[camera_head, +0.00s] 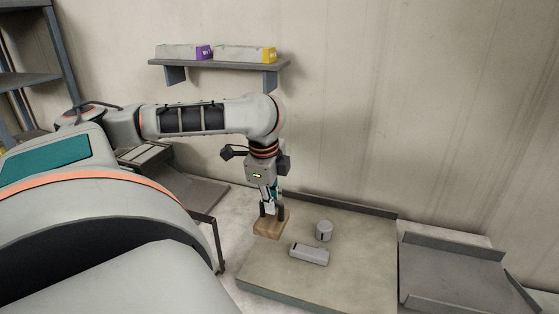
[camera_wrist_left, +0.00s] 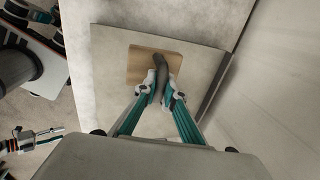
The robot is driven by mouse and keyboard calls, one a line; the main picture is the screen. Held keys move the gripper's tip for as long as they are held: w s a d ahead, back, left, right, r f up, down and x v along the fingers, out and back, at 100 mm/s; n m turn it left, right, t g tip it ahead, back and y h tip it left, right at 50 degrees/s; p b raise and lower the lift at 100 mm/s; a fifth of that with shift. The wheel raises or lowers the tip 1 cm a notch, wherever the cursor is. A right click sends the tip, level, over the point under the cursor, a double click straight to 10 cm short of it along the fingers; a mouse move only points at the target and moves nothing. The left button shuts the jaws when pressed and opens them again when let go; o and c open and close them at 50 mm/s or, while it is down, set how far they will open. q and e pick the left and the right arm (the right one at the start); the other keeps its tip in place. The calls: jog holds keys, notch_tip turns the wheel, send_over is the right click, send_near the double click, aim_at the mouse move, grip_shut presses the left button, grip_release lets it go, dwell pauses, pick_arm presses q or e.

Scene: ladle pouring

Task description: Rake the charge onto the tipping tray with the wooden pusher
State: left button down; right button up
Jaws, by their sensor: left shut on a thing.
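My left gripper (camera_head: 269,209) is shut on the dark handle (camera_wrist_left: 160,72) of the wooden pusher (camera_head: 268,226), over the left part of the worktop (camera_head: 345,283). The pusher's pale wood block also shows in the left wrist view (camera_wrist_left: 140,64). I cannot tell whether the block touches the worktop. Right of the pusher stand a short grey cylinder (camera_head: 324,231) and a grey bar lying flat (camera_head: 309,254), apart from it; these look like the charge. A grey tray with raised sides (camera_head: 450,275), likely the tipping tray, adjoins the worktop's right side.
A low rim (camera_head: 345,204) runs along the worktop's back edge by the wall. A wall shelf (camera_head: 220,65) holds boxes with purple and yellow ends above my arm. The worktop between the charge and the tray is clear. What seems my right arm shows small in the left wrist view (camera_wrist_left: 30,140).

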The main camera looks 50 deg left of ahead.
aim_at(273, 220)
pick_arm(q)
jog(key=shift+s+d+f, duration=0.1)
jog(key=shift+d, duration=0.25)
jog(key=shift+d+f, duration=0.1)
jog(key=shift+f, duration=3.3)
jog(key=shift+w+d, duration=3.55)
jog(key=shift+d, duration=2.2)
jog(key=shift+w+d, duration=3.6)
jog(key=shift+d, duration=2.2)
jog(key=shift+w+d, duration=3.55)
jog(key=shift+d, duration=2.2)
jog(key=shift+s+a, duration=0.3)
jog(key=shift+a, duration=0.2)
jog(key=shift+s+a, duration=0.25)
jog(key=shift+a, duration=0.2)
notch_tip(273, 220, up, 7)
jog(key=shift+s+a, duration=0.25)
jog(key=shift+a, duration=0.1)
